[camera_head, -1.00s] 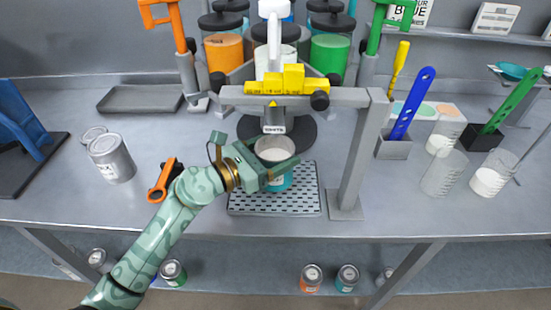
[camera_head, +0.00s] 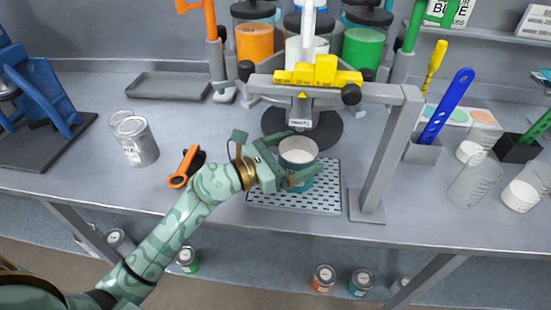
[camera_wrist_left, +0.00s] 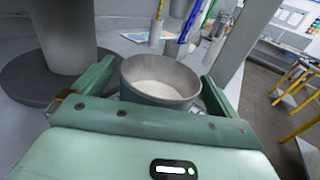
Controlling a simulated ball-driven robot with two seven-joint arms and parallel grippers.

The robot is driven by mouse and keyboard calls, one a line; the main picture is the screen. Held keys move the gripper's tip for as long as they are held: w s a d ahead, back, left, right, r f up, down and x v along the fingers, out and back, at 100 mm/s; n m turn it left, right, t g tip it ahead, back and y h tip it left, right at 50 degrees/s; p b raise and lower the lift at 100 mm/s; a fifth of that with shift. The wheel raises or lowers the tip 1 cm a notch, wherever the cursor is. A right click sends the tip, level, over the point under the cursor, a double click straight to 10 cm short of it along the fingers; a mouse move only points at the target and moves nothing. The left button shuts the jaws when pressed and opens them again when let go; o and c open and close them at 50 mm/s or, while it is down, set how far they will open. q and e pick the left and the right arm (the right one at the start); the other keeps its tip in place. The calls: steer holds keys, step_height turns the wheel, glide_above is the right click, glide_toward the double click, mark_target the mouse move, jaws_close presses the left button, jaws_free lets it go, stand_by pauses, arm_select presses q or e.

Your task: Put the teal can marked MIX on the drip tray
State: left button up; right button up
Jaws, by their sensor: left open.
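A teal can (camera_head: 298,152) with a grey rim and pale contents stands upright on the perforated drip tray (camera_head: 322,203), under the grey frame. Its teal side shows only partly, and I cannot read a MIX mark. My left gripper (camera_head: 303,153) is open, with one finger on each side of the can. The can (camera_wrist_left: 160,78) also sits between the fingers in the left wrist view, with a small gap visible beside the fingers. The gripper hides the can's lower near side. My right gripper is not in view.
The dispenser frame's post (camera_head: 389,160) stands right of the tray, its yellow-scaled crossbar above. An orange-handled tool (camera_head: 184,167) and a silver can (camera_head: 137,143) lie and stand to the left. Beakers (camera_head: 474,180) and a blue-handled tool (camera_head: 447,105) are at right. Cans (camera_head: 361,283) stand below.

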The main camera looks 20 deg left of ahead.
arm_select(q)
steer(key=b+v, duration=0.1)
steer(key=v, duration=0.9)
steer(key=shift+s+a+f, duration=0.15)
steer(key=shift+s, duration=0.05)
steer(key=shift+s+a, duration=0.25)
steer(key=shift+s, duration=0.05)
